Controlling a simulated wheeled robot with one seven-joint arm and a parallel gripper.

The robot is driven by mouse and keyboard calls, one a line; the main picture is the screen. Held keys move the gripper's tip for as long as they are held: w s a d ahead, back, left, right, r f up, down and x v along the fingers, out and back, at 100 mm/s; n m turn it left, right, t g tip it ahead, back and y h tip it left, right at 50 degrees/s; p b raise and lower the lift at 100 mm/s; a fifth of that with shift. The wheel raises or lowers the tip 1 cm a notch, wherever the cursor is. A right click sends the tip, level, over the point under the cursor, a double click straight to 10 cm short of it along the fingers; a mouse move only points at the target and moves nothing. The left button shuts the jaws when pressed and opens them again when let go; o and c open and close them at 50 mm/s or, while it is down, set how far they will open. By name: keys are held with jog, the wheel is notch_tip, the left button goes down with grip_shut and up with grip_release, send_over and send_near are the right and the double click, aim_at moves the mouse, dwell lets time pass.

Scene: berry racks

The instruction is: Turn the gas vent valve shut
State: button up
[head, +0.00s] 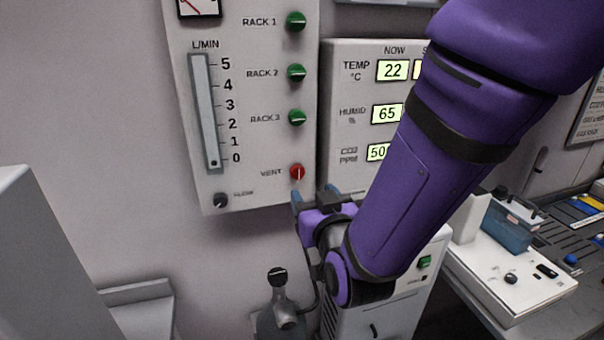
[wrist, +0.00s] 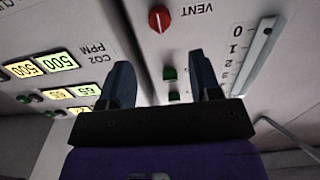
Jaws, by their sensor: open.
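The gas vent valve is a red knob labelled VENT (head: 298,172) low on the white gas panel (head: 245,190). Its pale mark stands about upright, while the marks on the green rack knobs lie about level. In the wrist view the red knob (wrist: 159,19) shows upside down with its label, beyond the fingertips and centred between them. My gripper (head: 312,197) is open and empty, just below the knob in the head view. In the wrist view both dark blue fingers of my gripper (wrist: 159,65) are apart and do not touch the knob.
Green rack knobs (head: 297,118) sit above the vent knob. A small dark flow knob (head: 221,200) is at lower left. The flow tube (head: 205,110) has its dark float near 0. A display panel (head: 345,130) adjoins on the right. A flask (head: 280,315) stands below.

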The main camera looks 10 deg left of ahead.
aim_at(298, 172)
jog(key=x, duration=0.9)
jog(key=shift+w+a, duration=0.1)
jog(key=shift+w, duration=0.1)
jog(key=c, duration=0.9)
